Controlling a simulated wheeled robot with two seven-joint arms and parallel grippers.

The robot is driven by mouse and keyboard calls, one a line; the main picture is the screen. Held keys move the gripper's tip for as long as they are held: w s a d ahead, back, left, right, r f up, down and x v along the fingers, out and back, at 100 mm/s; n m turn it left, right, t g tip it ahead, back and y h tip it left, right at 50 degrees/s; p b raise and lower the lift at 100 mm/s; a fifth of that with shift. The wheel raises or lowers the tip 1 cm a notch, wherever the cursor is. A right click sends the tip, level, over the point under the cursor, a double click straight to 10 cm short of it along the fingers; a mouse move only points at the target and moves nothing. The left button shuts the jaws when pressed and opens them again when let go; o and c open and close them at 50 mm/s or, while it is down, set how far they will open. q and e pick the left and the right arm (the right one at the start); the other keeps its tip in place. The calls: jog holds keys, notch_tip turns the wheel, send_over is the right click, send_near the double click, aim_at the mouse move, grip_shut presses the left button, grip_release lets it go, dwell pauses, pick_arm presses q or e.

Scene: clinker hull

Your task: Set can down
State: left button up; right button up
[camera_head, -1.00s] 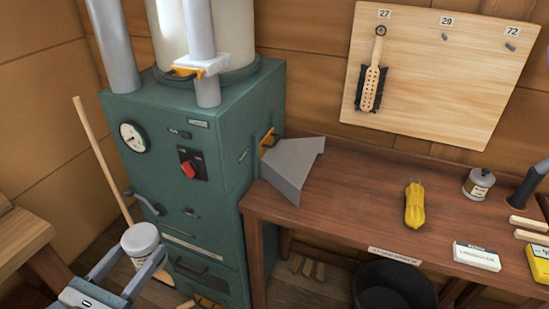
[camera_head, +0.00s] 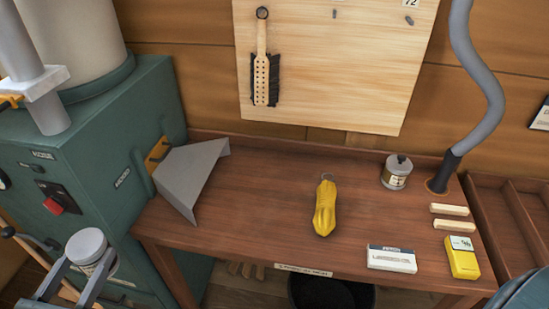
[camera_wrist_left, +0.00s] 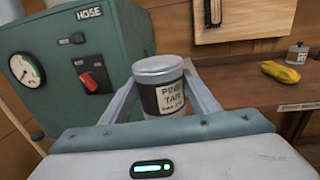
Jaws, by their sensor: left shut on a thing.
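My left gripper (camera_head: 84,262) is at the lower left of the head view, shut on a can (camera_head: 88,247) with a grey lid. In the left wrist view the can (camera_wrist_left: 160,88) stands upright between the two fingers, with a dark band and a pale label that seems to read "PINE TAR". The can is held in the air in front of the green machine, left of the wooden workbench (camera_head: 270,225). A second, similar small can (camera_head: 397,172) stands on the bench's right part. My right gripper is not in view.
On the bench are a yellow cloth-like bundle (camera_head: 325,208), a white box (camera_head: 391,258), a yellow box (camera_head: 462,257), two pale wooden blocks (camera_head: 450,217) and a grey hose (camera_head: 486,75). A grey metal chute (camera_head: 190,175) sticks out over the left end. Bare bench lies between chute and bundle.

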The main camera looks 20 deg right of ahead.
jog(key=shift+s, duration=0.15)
